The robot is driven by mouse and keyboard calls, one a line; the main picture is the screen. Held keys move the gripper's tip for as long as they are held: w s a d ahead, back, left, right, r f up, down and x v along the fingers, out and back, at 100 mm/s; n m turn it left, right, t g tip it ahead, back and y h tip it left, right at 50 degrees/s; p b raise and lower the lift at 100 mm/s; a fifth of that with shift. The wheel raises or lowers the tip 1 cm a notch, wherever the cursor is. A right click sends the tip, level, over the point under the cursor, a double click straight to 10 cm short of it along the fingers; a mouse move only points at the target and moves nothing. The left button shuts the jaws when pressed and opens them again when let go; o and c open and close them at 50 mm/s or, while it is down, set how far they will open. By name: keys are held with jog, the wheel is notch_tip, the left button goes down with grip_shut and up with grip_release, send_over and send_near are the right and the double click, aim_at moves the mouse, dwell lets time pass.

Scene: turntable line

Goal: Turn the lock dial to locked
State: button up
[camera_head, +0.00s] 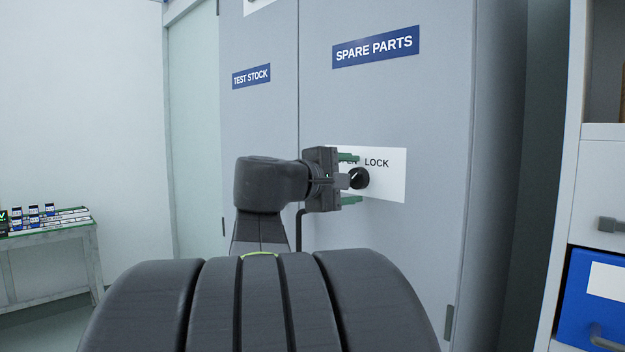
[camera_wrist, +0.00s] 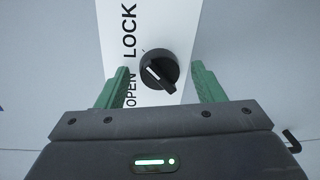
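The lock dial (camera_head: 359,178) is a round black knob with a raised bar on a white plate (camera_head: 390,182) lettered OPEN and LOCK, on the grey cabinet door. In the wrist view the dial (camera_wrist: 160,70) has a white mark on its bar, pointing toward the lettering between the two words; it is not squarely at LOCK. My gripper (camera_head: 349,179) faces the dial. Its green fingers are open, one on each side of the dial, with visible gaps in the wrist view (camera_wrist: 161,72). The fingers partly hide OPEN in the head view.
The cabinet has signs SPARE PARTS (camera_head: 376,47) and TEST STOCK (camera_head: 251,76). A dark bent handle (camera_head: 299,230) is near my gripper. A shelf unit with a blue bin (camera_head: 592,300) stands at right, and a low table (camera_head: 50,232) with small items at left.

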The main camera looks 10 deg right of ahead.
jog(key=shift+s+a, duration=0.1)
jog(key=shift+a, duration=0.05)
jog(key=p+v, duration=0.1)
jog(key=v, duration=1.2)
jog(key=shift+s+a, duration=0.2)
jog(key=shift+b+x, duration=0.5)
jog(key=shift+x, duration=6.4)
jog(key=shift+r, duration=0.1)
